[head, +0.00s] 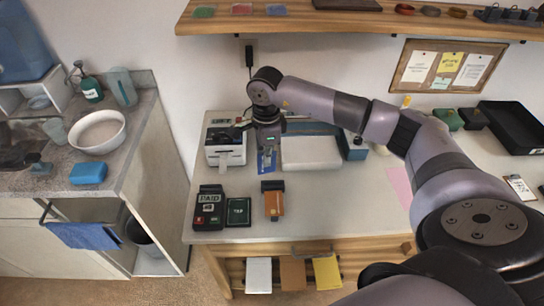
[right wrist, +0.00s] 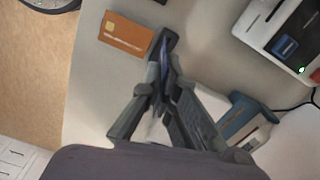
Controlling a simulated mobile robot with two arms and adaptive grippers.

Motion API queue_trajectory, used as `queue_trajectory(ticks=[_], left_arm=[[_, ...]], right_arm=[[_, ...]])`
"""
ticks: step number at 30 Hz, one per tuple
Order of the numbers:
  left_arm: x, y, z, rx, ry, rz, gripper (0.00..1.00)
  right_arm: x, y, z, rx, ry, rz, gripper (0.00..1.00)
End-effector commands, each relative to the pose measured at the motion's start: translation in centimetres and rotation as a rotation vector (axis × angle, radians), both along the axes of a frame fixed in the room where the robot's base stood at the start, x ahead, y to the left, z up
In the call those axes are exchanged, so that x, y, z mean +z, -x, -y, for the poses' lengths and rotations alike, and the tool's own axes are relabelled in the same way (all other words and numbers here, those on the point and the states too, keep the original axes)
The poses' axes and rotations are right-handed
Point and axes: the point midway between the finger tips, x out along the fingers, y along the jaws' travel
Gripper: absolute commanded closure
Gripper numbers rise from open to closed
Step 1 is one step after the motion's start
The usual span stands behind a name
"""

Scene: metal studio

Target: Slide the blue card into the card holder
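My right gripper (head: 267,146) is above the counter, pointing down, and is shut on the blue card (head: 266,161). The card hangs upright below the fingers. In the right wrist view the right gripper (right wrist: 163,75) is seen from behind, with the card as a thin blue edge between its fingers. An orange card (head: 274,206) with a chip is on the counter nearer the front, at a dark block (head: 272,186) that looks like the card holder. The orange card also shows in the right wrist view (right wrist: 126,35). My left gripper is not in view.
A white printer (head: 225,147) stands to the left of the gripper, a pale box (head: 310,152) to its right. A payment terminal (head: 208,208) and a dark green sign (head: 239,211) stand left of the orange card. The counter right of that card is clear.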

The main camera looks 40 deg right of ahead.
Motion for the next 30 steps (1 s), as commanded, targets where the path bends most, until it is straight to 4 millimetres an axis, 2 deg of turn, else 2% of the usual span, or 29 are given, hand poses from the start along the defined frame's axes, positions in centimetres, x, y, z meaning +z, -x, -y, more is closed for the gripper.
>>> queue_trajectory(ticks=[1,4,9,12,17,25,30], left_arm=[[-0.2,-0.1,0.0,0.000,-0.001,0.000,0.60],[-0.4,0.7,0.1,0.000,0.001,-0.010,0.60],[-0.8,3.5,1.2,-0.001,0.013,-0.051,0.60],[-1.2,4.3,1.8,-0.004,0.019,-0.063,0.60],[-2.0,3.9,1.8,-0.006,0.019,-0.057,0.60],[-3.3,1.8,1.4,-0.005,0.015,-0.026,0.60],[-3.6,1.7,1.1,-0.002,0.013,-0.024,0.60]], right_arm=[[-0.7,-0.3,0.8,-0.084,0.003,-0.005,1.00],[-1.3,-0.7,1.8,-0.192,0.009,-0.006,1.00],[-1.9,-0.8,2.1,-0.235,0.009,-0.007,1.00],[-2.5,-0.8,2.1,-0.232,0.009,-0.008,1.00],[-3.7,-0.8,2.1,-0.231,0.009,-0.008,1.00],[-6.1,-0.8,2.1,-0.230,0.009,-0.008,1.00],[-6.7,-0.8,2.1,-0.229,0.009,-0.007,1.00]])
